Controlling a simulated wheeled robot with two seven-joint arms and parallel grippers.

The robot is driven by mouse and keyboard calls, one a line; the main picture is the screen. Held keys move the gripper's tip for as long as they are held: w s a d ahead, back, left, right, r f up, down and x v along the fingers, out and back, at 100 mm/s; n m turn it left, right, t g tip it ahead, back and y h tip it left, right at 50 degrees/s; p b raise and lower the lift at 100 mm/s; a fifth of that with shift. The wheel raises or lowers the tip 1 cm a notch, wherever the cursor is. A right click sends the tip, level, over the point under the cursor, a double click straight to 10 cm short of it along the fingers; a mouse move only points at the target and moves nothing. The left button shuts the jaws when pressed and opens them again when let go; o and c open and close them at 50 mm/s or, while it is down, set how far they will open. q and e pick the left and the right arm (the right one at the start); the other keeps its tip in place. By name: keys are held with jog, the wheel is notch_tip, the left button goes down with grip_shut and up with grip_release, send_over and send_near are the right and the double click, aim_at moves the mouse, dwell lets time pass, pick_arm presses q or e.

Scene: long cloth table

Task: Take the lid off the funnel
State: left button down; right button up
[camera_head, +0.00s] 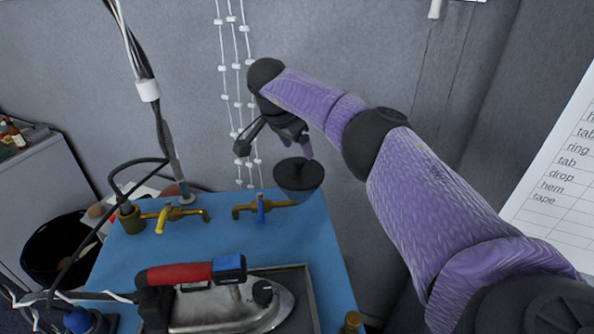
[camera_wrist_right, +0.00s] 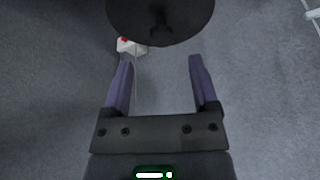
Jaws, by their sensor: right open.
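A dark round lid (camera_head: 298,174) tops the funnel (camera_head: 309,195), whose greyish cone shows below it at the back right edge of the blue table. The lid also shows as a dark disc at the top of the right wrist view (camera_wrist_right: 160,18), with a small dark knob on it. My right gripper (camera_head: 274,148) is open and empty, above and slightly left of the lid. In the wrist view its two fingers (camera_wrist_right: 160,75) point toward the lid with a gap between them and the disc. My left gripper is not in view.
Brass taps with yellow (camera_head: 163,219) and blue (camera_head: 261,208) handles stand near the table's back edge. A red-handled iron (camera_head: 220,300) rests on a tray in front. A cable pole (camera_head: 165,120) rises at the left. Beaded strings (camera_head: 237,95) hang on the wall.

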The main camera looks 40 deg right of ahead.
aim_at(299, 160)
jog(key=x, duration=0.5)
jog(key=shift+w+a+f, duration=0.1)
jog(key=shift+a, duration=0.3)
grip_shut()
